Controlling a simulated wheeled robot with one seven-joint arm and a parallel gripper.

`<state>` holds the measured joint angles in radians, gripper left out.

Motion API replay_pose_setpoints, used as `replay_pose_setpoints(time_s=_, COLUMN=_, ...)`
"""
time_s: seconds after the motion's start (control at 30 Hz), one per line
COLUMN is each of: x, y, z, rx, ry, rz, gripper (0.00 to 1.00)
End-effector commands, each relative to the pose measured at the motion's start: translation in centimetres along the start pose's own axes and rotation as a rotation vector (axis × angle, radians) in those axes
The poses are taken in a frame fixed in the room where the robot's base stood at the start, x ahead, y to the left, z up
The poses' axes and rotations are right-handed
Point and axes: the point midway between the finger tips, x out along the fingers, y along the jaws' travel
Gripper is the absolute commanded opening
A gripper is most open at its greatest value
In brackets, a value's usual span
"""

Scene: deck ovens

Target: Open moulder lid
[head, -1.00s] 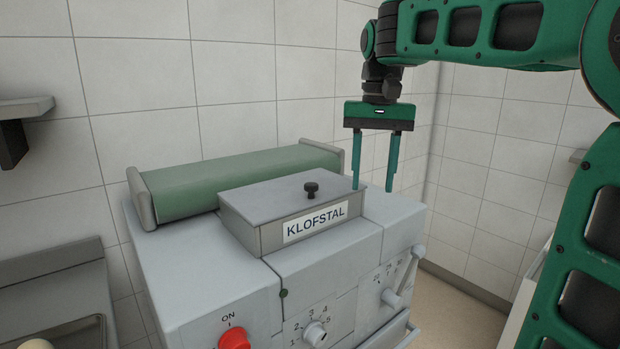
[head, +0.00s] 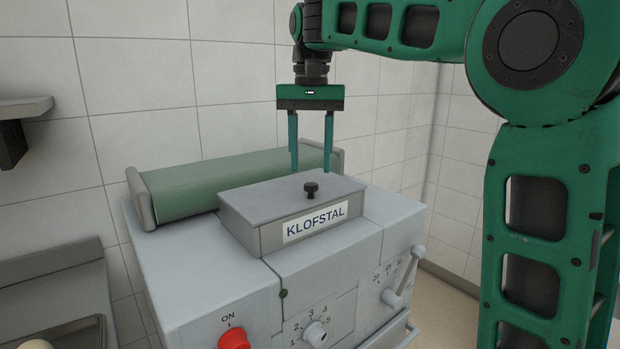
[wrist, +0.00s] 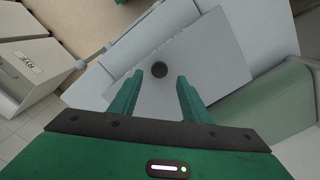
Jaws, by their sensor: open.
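The moulder is a light grey machine with a closed box-shaped lid (head: 270,194) on top, marked KLOFSTAL on its front. A small dark knob (head: 311,188) stands on the lid's top; it also shows in the wrist view (wrist: 160,69). My gripper (head: 311,172) is open and empty, fingers pointing down, above the lid and close to the knob. In the wrist view my gripper (wrist: 158,82) has its two green fingertips either side of the knob's line, with the knob just beyond them. I cannot tell the exact height gap.
A green roller or belt (head: 215,182) lies behind the lid, near the tiled wall. The front has a red ON knob (head: 234,340), a dial (head: 315,332) and a lever (head: 403,280). A bin marked RYE (wrist: 28,62) shows in the wrist view.

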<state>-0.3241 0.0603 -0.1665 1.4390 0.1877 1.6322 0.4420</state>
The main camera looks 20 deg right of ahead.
Motion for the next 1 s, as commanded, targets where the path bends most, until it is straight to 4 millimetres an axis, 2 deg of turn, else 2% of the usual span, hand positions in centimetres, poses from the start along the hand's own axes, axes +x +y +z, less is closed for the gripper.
replay_pose_setpoints(time_s=0.13, x=1.6, y=0.1, z=0.0, rx=0.002, ry=0.001, rz=0.001, gripper=0.43)
replay_pose_setpoints(time_s=0.4, x=3.4, y=0.1, z=0.0, rx=0.001, ry=0.001, rz=0.004, gripper=0.43)
replay_pose_setpoints(time_s=0.97, x=4.2, y=0.0, z=0.1, rx=-0.001, ry=0.003, rz=0.003, gripper=0.43)
replay_pose_setpoints(time_s=1.0, x=4.2, y=0.0, z=0.1, rx=-0.001, ry=0.003, rz=0.003, gripper=0.36)
